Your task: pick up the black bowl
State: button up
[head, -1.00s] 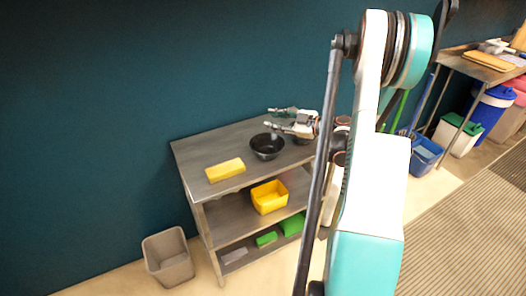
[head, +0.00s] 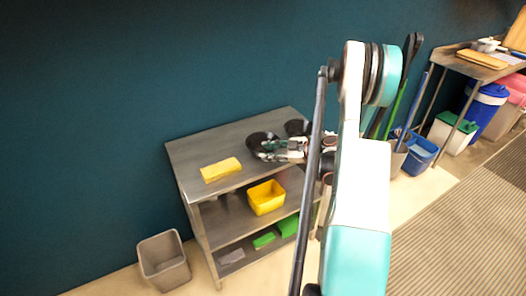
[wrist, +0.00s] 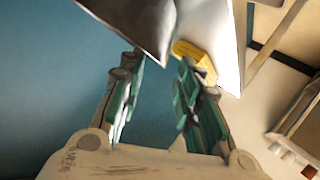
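A black bowl (head: 257,137) stands on the top shelf of the grey metal cart (head: 207,149), near its back. My gripper (head: 262,150) is at the bowl's near right side in the head view, its fingers pointing left and overlapping the bowl's lower part. I cannot tell whether they touch it. In the wrist view my gripper (wrist: 161,60) has its two green-black fingers apart, with no object clearly held between them.
A second dark bowl-like item (head: 297,127) stands right of the bowl. A yellow block (head: 221,170) lies at the cart's front left; it also shows in the wrist view (wrist: 196,58). A yellow bin (head: 266,197) is on the middle shelf. A grey bin (head: 164,262) stands on the floor.

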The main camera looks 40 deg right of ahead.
aim_at(254, 152)
jog(key=b+x, duration=0.1)
jog(key=x, duration=0.4)
jog(key=shift+w+f+b, duration=0.1)
jog(key=shift+f+b, duration=0.05)
jog(key=shift+b, duration=0.2)
jog(key=shift+c, duration=0.2)
grip_shut()
